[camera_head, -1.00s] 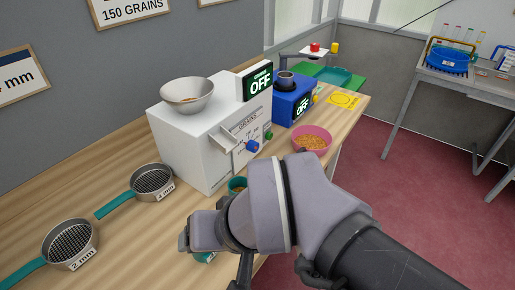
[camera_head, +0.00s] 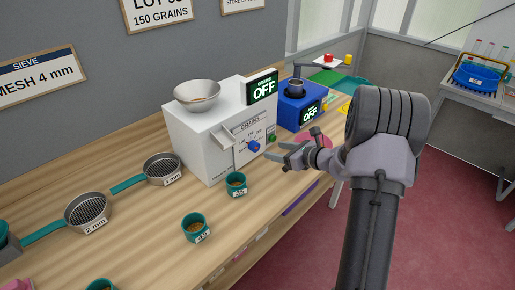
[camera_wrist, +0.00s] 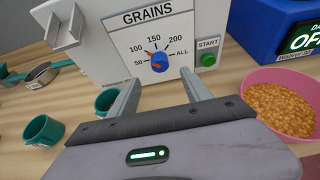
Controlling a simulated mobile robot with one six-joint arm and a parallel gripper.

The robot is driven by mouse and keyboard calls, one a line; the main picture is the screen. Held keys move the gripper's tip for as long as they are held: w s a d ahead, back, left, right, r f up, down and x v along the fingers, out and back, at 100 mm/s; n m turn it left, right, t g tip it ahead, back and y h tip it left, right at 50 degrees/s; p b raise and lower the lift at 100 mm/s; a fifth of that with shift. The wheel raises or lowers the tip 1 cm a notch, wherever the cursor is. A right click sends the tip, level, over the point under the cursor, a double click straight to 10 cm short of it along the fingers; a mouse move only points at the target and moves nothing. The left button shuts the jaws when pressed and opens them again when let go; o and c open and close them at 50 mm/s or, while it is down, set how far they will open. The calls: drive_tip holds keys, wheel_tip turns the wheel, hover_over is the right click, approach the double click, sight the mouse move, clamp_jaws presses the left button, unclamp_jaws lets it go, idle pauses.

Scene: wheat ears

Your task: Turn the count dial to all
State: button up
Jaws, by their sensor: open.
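The blue count dial (camera_head: 253,146) is on the front of the white grain counter (camera_head: 205,140). In the wrist view the dial (camera_wrist: 159,63) sits below a scale marked 50, 100, 150, 200 and ALL. Its orange pointer tips up and left, toward the 100 side; ALL is on the right. My gripper (camera_head: 284,156) is open and empty, in front of the panel and to the right of the dial in the head view. In the wrist view its two fingers (camera_wrist: 160,76) point toward the panel on either side of the dial, without visible contact.
A green START button (camera_wrist: 208,60) is right of the dial. A pink bowl of grain (camera_wrist: 283,108) is close by on the right. Teal cups (camera_head: 236,184) (camera_head: 196,227) and sieves (camera_head: 162,168) stand on the bench. A blue machine (camera_head: 300,104) reads OFF.

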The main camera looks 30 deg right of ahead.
sight(257, 146)
drive_tip(key=b+x, duration=0.1)
drive_tip(key=x, duration=0.9)
drive_tip(key=shift+a+b, duration=0.1)
drive_tip(key=shift+b, duration=0.2)
clamp_jaws()
